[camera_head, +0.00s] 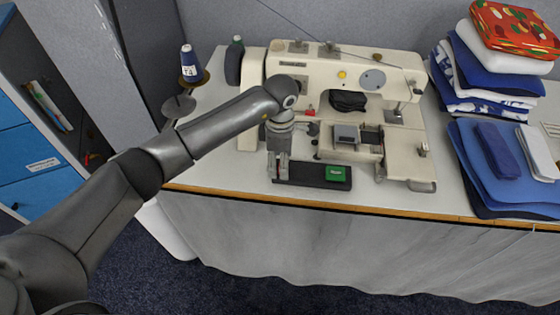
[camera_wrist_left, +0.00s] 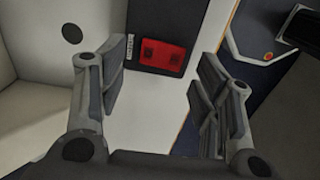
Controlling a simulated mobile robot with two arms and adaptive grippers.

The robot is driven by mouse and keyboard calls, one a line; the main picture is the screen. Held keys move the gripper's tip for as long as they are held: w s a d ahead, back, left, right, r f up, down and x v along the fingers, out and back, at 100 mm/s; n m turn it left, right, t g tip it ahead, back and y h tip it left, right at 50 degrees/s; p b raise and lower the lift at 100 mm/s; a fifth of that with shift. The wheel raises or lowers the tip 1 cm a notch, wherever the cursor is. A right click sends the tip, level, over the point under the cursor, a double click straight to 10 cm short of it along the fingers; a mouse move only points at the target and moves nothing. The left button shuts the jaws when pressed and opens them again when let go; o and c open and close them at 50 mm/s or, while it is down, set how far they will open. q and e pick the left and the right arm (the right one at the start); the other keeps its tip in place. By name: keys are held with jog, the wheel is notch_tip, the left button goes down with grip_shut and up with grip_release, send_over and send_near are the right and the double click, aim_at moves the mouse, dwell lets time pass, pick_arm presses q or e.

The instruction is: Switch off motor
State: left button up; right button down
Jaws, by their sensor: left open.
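The motor switch panel is a dark flat box (camera_head: 311,172) on the table's front edge, below the sewing machine (camera_head: 340,80). A green button (camera_head: 335,173) shows near its right end. A red button (camera_wrist_left: 163,57) on the dark panel (camera_wrist_left: 158,20) shows in the left wrist view. In the head view the red button is mostly hidden by my left gripper (camera_head: 279,167), which points down at the panel's left end. In the left wrist view the gripper (camera_wrist_left: 162,92) is open and empty, with the red button beyond the gap between its fingers. Contact cannot be told. My right gripper is out of view.
Stacks of folded cloth (camera_head: 495,70) and a blue folded cloth pile (camera_head: 510,165) stand at the right. A blue thread spool (camera_head: 190,65) stands at the back left. The white tabletop (camera_head: 440,190) is clear between machine and cloth.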

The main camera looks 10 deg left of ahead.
pick_arm(q)
notch_tip(320, 180, up, 11)
dwell(0.3)
dwell(0.4)
